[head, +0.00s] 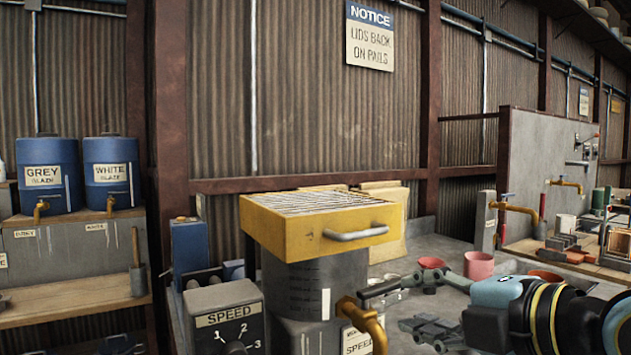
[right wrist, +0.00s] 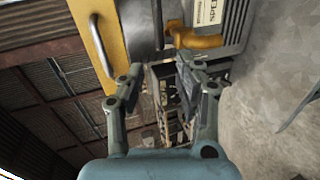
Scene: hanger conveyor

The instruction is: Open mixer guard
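The mixer guard (head: 318,215) is a yellow box-shaped frame with a wire grille on top, sitting level and closed on the grey mixer drum (head: 300,287). Its grey bar handle (head: 355,233) sticks out from the front face. In the right wrist view the handle (right wrist: 101,45) is at the upper left, beside the yellow guard (right wrist: 123,22). My right gripper (head: 385,305) is open and empty, below and right of the handle, apart from it; its spread fingers also show in the wrist view (right wrist: 158,78). A dark grey shape at the lower left edge (head: 112,345) may be my left gripper; its fingers are unclear.
A speed dial box (head: 226,318) stands left of the drum. A yellow spout (head: 366,322) juts out near my right gripper. Pink pots (head: 478,264) stand on the bench behind it. Blue glaze barrels (head: 48,177) stand on the left shelf. Space in front of the handle is clear.

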